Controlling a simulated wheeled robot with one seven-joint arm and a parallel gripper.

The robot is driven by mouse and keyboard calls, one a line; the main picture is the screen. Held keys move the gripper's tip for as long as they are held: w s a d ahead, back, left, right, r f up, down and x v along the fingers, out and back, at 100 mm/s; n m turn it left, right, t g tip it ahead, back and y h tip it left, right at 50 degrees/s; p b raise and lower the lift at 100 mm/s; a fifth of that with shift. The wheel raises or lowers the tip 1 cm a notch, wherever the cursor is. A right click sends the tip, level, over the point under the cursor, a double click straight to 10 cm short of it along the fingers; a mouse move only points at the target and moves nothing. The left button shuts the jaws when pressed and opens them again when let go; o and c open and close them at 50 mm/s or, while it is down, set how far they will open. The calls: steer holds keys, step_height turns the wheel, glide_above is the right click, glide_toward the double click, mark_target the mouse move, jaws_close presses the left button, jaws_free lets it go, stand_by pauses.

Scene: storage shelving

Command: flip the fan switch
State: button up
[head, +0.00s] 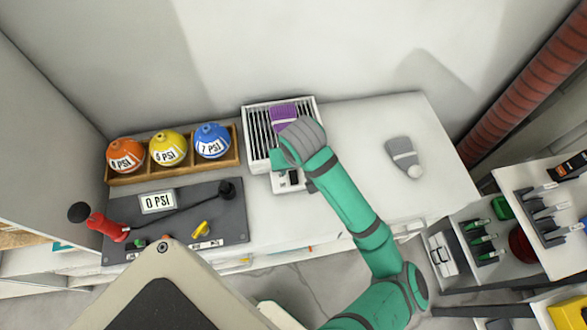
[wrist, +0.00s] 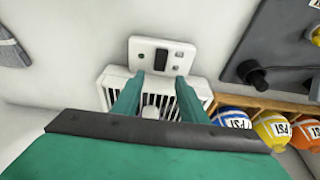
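The fan is a white box with a dark-slotted grille (head: 257,132) against the back of the white counter. Its white control panel (wrist: 146,47) carries a dark rocker switch (wrist: 160,59); part of the panel also shows in the head view, beside my gripper (head: 284,172). In the wrist view my gripper (wrist: 160,78) has its two green fingers apart, with nothing seen held between them. The fingertips point at the panel, just short of the switch in the picture; contact cannot be told. My wrist covers part of the fan in the head view.
A purple object (head: 283,116) lies on the grille. Orange (head: 124,154), yellow (head: 167,147) and blue (head: 212,140) balls sit in a wooden rack to the left. A dark pump board (head: 180,222) lies before them. A grey object (head: 402,152) lies right; counter around it is clear.

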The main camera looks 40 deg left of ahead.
steer(key=v, duration=0.3)
steer(key=shift+d+r, duration=0.15)
steer(key=shift+r, duration=0.15)
steer(key=shift+s, duration=0.15)
